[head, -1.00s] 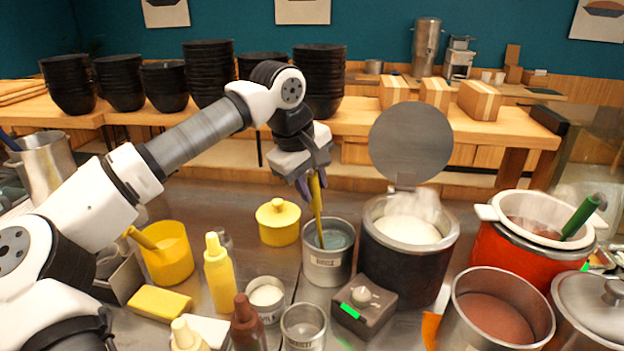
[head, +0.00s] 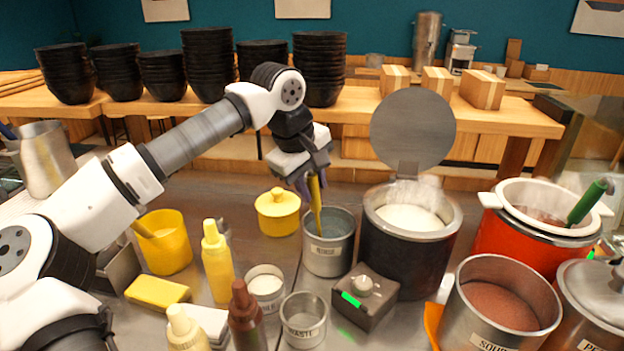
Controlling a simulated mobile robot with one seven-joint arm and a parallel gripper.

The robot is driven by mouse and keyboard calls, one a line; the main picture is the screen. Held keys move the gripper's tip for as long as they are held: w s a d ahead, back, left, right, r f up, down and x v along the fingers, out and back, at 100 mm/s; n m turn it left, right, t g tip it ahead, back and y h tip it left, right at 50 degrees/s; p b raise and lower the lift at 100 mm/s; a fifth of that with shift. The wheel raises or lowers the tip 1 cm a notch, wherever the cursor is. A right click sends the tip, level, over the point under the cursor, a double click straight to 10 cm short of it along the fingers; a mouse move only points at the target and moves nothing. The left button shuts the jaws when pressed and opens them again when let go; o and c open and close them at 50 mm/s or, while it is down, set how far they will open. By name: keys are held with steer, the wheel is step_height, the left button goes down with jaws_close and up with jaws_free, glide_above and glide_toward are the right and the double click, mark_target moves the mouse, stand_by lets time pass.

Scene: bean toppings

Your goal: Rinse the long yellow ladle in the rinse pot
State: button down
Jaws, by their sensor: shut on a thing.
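My gripper (head: 311,181) is shut on the handle of the long yellow ladle (head: 316,206), above the steel rinse pot (head: 327,257). The ladle stands near upright with a slight tilt. Its lower end is inside the pot's rim, at the greyish water, so its bowl is hidden. The pot stands on the steel counter, left of the large dark steaming cooker.
The steaming cooker (head: 401,262) with its raised round lid (head: 412,134) stands close on the right. A yellow lidded pot (head: 278,213) is at the left. A control box (head: 364,299), a waste cup (head: 303,322) and squeeze bottles (head: 217,266) stand in front.

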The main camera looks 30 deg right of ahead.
step_height(320, 180, up, 3)
steer(key=shift+s+r+p, duration=0.1)
steer(key=shift+r+p, duration=0.1)
steer(key=shift+p, duration=0.55)
steer(key=shift+f+b, duration=1.15)
steer(key=shift+f, duration=0.6)
